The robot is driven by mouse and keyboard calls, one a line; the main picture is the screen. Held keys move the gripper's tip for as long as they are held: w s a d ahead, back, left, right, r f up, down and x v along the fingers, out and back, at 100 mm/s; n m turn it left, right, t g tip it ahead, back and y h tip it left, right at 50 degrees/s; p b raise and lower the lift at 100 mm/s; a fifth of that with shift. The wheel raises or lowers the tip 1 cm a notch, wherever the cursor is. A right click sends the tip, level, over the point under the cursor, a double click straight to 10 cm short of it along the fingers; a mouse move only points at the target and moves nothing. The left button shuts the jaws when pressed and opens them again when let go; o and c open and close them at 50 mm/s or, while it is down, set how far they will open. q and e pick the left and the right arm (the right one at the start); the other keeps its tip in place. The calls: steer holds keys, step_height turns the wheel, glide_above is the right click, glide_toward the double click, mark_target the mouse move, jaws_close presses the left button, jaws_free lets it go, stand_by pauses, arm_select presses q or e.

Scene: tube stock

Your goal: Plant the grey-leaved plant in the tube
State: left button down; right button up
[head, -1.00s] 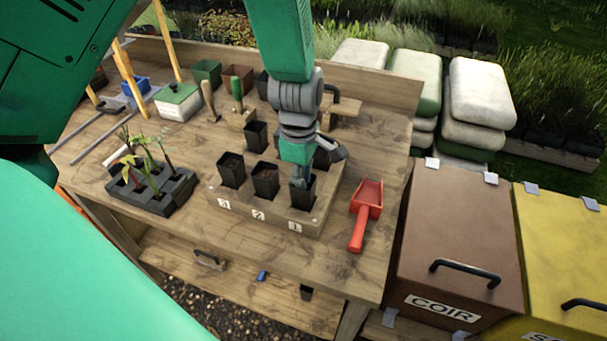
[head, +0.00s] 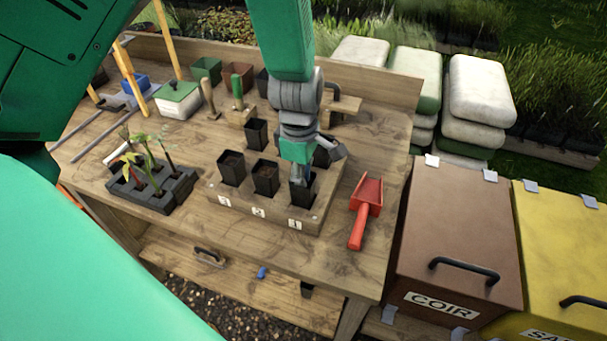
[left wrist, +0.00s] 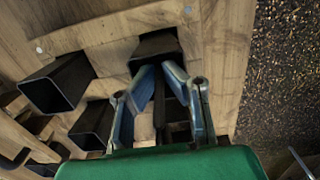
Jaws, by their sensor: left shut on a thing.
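My left gripper (head: 299,184) points down at the black tube (head: 303,193) in the front right place of the wooden block (head: 270,215). In the left wrist view its fingers (left wrist: 163,72) close together at the rim of this dark tube (left wrist: 155,46). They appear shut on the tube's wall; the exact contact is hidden. The dark seedling tray (head: 175,190) at the left holds several seedlings (head: 150,165) with green and reddish leaves. I cannot make out a grey-leaved plant for certain. My right gripper is not in view.
Other black tubes (head: 231,167) stand close by in the block. A red scoop (head: 365,208) lies to its right. The brown COIR bin (head: 460,235) stands off the table's right edge.

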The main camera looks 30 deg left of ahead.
arm_select(q)
steer(key=c, duration=1.6)
jaws_free()
steer(key=c, duration=0.4)
steer(key=shift+c, duration=0.2)
steer(key=shift+r, duration=0.1)
